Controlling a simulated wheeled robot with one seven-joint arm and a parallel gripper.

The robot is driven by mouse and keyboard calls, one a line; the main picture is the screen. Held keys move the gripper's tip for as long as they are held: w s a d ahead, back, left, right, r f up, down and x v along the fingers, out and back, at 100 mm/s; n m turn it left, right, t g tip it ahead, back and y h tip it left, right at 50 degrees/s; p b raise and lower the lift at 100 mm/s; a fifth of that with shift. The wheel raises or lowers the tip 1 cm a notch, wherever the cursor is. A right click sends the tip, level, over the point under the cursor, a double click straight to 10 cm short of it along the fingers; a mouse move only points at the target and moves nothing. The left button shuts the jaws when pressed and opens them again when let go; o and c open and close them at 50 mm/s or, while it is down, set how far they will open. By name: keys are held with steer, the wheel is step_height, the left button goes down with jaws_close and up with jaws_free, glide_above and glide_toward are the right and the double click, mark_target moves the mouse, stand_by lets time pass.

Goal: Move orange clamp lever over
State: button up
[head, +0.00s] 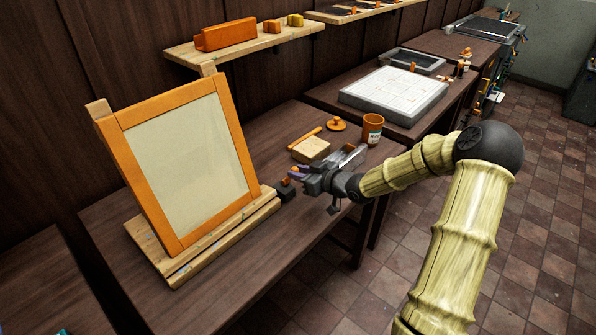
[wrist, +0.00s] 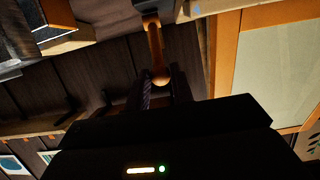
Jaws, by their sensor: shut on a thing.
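The orange clamp lever (wrist: 154,45) shows in the wrist view as a slim bar with a rounded knob end, running up to a grey clamp part. My gripper (wrist: 160,84) is shut on its knob end. In the head view, my gripper (head: 298,174) is at the right end of the screen's wooden base, and only a little orange of the lever (head: 286,181) shows by the fingers. The dark clamp block (head: 285,193) sits just below. The hinged screen (head: 122,119), with an orange frame and pale mesh, stands tilted up on its wooden base (head: 180,270).
Behind my gripper are a wooden block (head: 310,150), an orange stick (head: 305,138) and an orange cup (head: 372,129). A shelf (head: 245,47) hangs on the wall above. A white gridded board (head: 395,93) lies on the far table. The table front (head: 255,265) is bare.

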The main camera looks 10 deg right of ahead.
steer(key=shift+d+f, duration=0.1)
steer(key=shift+s+d+f, duration=0.5)
steer(key=shift+s+f, duration=0.2)
steer(key=shift+s, duration=0.1)
steer(key=shift+f+b, duration=0.1)
steer(key=shift+b, duration=0.2)
steer(key=shift+s+d+f+b, duration=0.2)
steer(key=shift+s+f, duration=0.1)
steer(key=shift+f, duration=0.15)
steer(key=shift+s+d+f+b, duration=0.2)
steer(key=shift+s+f, duration=0.05)
steer(key=shift+f, duration=0.25)
